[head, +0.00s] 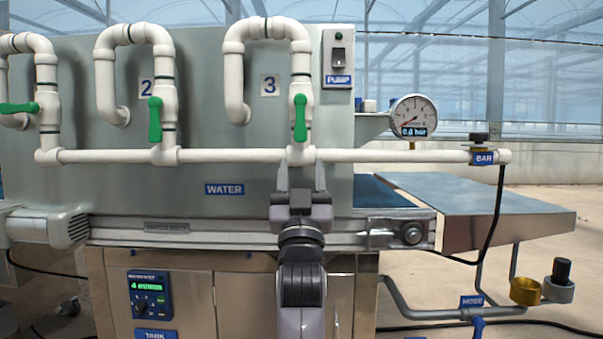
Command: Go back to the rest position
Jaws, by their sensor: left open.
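My left gripper (301,172) is in the lower middle of the head view, pointing up and away in front of the machine's panel. Its two fingers are apart, with nothing between them. In the picture it lies just below the white horizontal pipe and below the green handle of valve 3 (300,118), which points along its vertical pipe. I see no contact with handle or pipe, though depth is hard to judge. My right gripper is not in view.
The valve 2 handle (155,119) is vertical; the far-left green handle (18,107) is horizontal. The pump switch (338,58) and pressure gauge (413,116) are at upper right. A conveyor edge (395,235) runs below. A brass hose coupling (525,291) is at lower right.

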